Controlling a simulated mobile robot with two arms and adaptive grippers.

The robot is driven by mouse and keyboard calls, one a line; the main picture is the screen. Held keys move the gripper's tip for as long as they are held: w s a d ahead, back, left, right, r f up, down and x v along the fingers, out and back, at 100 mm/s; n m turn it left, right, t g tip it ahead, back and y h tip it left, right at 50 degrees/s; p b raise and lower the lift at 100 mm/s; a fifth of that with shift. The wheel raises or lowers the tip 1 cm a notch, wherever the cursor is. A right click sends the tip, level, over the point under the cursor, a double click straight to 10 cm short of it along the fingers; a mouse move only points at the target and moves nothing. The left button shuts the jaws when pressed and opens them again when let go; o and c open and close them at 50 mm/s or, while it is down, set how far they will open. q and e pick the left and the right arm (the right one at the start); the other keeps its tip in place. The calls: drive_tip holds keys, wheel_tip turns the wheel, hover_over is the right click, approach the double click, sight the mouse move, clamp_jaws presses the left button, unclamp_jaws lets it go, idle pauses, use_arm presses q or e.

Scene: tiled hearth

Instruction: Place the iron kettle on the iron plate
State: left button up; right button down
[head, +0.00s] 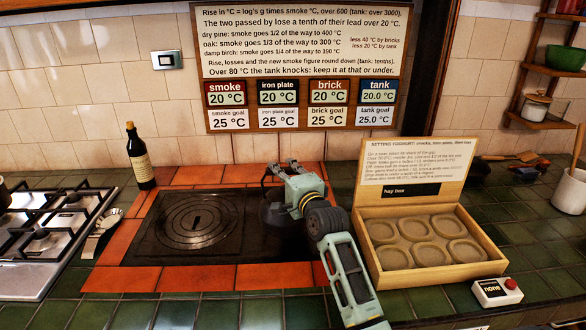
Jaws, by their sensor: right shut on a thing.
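The iron plate (195,220) is a black slab with a round ringed lid, set in a border of orange tiles on the hearth. The dark iron kettle (273,211) is at the right part of the black surface, right of the rings, and largely hidden by my right gripper. My right gripper (277,183) reaches in from the lower right and is shut on the kettle. Dark on dark, I cannot tell whether the kettle touches the surface or hangs just above it. My left gripper is not in view.
A hay box (375,250) with round hollows stands right of my right arm, its lid up. A button box (497,291) is at front right. A dark bottle (140,160) stands behind left, and a gas hob (45,235) is at far left. The ringed area is clear.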

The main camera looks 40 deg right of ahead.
drive_tip(key=shift+d+f, duration=0.1)
drive_tip(key=shift+f, duration=1.55)
drive_tip(key=c, duration=2.1)
unclamp_jaws()
drive_tip(key=shift+f, duration=0.45)
drive_tip(key=o, duration=0.4)
drive_tip(key=shift+s+r, duration=0.1)
drive_tip(key=shift+r, duration=0.1)
drive_tip(key=s, duration=0.4)
drive_tip(key=s+a, duration=0.1)
drive_tip(key=s, duration=0.3)
drive_tip(key=s+a, duration=0.1)
drive_tip(key=s, duration=0.2)
drive_tip(key=shift+s+a+b, duration=0.25)
drive_tip(key=shift+s+b, duration=0.1)
drive_tip(key=shift+s, duration=0.05)
